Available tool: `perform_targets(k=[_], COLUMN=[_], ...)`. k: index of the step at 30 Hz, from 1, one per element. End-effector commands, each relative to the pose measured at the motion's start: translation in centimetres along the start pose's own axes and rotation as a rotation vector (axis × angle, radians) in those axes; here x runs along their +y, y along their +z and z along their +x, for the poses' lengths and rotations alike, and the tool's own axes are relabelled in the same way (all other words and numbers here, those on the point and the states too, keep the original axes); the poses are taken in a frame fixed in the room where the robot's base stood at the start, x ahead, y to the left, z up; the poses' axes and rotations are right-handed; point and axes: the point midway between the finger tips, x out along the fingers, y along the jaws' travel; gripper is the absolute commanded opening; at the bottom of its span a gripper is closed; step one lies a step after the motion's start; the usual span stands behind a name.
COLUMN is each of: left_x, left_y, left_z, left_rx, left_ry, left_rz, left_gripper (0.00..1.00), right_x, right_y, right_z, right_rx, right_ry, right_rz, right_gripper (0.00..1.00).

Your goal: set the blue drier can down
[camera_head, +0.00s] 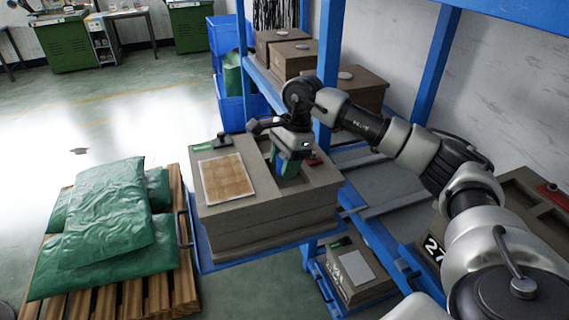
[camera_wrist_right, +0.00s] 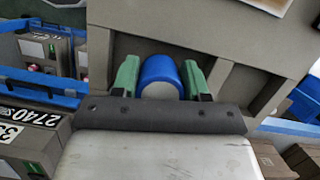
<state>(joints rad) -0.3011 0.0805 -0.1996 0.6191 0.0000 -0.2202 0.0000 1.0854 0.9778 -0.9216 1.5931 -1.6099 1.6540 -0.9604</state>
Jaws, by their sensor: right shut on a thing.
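The blue drier can (camera_wrist_right: 160,70) is between the two green fingers of my right gripper (camera_wrist_right: 161,78), which is shut on it. In the wrist view its round blue side and pale end show. The can is at a recess in the top of a grey-brown mould block (camera_head: 265,206), with recess walls on both sides. I cannot tell if it touches the recess floor. In the head view my right gripper (camera_head: 288,165) points down into the block's top, and the fingers mostly hide the can. My left gripper is not in view.
A tan patterned sheet (camera_head: 226,178) lies on the block, left of the gripper. Green sacks (camera_head: 108,215) lie on a wooden pallet (camera_head: 185,280) at left. Blue rack posts (camera_head: 437,60) and grey boxes (camera_head: 280,48) stand behind. Another block (camera_head: 350,272) sits low at right.

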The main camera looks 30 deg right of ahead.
Motion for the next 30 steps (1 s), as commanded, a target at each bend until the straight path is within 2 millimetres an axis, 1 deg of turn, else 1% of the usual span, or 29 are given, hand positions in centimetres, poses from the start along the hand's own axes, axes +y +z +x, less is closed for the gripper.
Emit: perform_targets(k=[1,4,11,14,15,20,27,30], left_x=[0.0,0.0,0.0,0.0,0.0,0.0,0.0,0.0], left_y=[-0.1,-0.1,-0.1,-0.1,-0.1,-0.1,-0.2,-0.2], left_z=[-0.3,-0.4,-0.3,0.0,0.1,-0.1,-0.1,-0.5], left_rx=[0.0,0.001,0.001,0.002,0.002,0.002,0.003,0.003], left_ry=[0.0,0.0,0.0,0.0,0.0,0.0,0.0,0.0], left_rz=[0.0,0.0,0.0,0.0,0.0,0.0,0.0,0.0], left_gripper=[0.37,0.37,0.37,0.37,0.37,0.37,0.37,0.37], right_x=[0.1,0.0,0.0,0.0,0.0,0.0,0.0,0.0], right_y=[-0.2,-0.3,-0.4,-0.5,-0.5,-0.4,-0.4,-0.3], right_z=[0.5,1.2,1.2,1.6,1.6,1.5,1.4,1.0], right_rx=[0.0,0.0,0.0,0.0,0.0,0.0,0.0,0.0], right_ry=[0.003,0.001,0.0,0.0,0.0,0.0,0.0,-0.001], right_rz=[0.002,0.001,0.0,0.0,0.001,0.001,0.0,0.0], right_gripper=[0.2,0.2,0.2,0.2,0.46,0.69,0.69,0.69])
